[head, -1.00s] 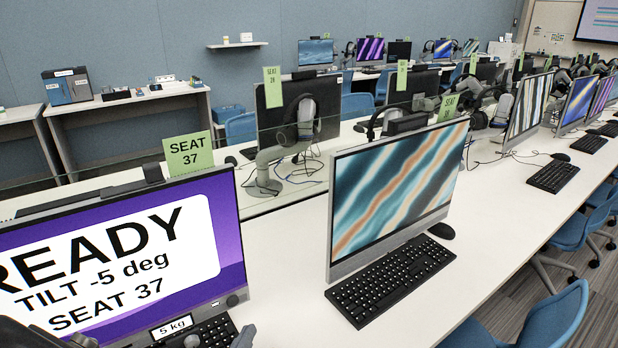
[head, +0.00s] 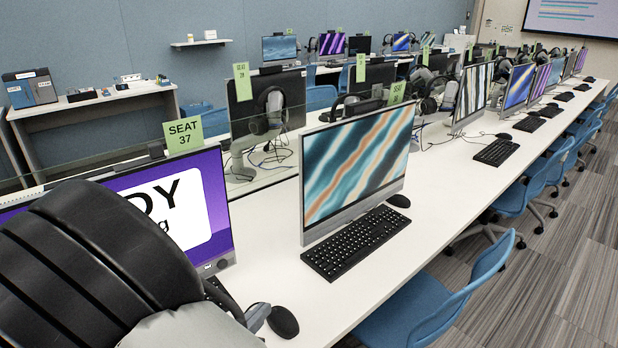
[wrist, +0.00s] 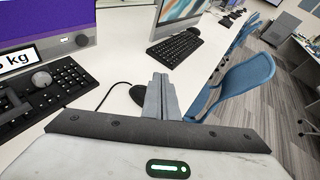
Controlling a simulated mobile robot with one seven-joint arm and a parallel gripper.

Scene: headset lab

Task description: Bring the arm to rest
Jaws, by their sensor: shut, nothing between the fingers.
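My gripper (wrist: 160,98) shows in the wrist view with its grey fingers together and nothing between them. It is above the white desk, beside a black mouse (wrist: 137,95). In the head view my arm fills the lower left and hides much of the purple Seat 37 monitor (head: 218,215). Only the grey tip of my gripper (head: 257,317) shows there, next to the mouse (head: 283,321).
A striped-screen monitor (head: 355,165) and its keyboard (head: 357,242) stand right of the gripper. Blue chairs (head: 480,290) line the desk's right edge. The grey carpet aisle (head: 560,270) is open.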

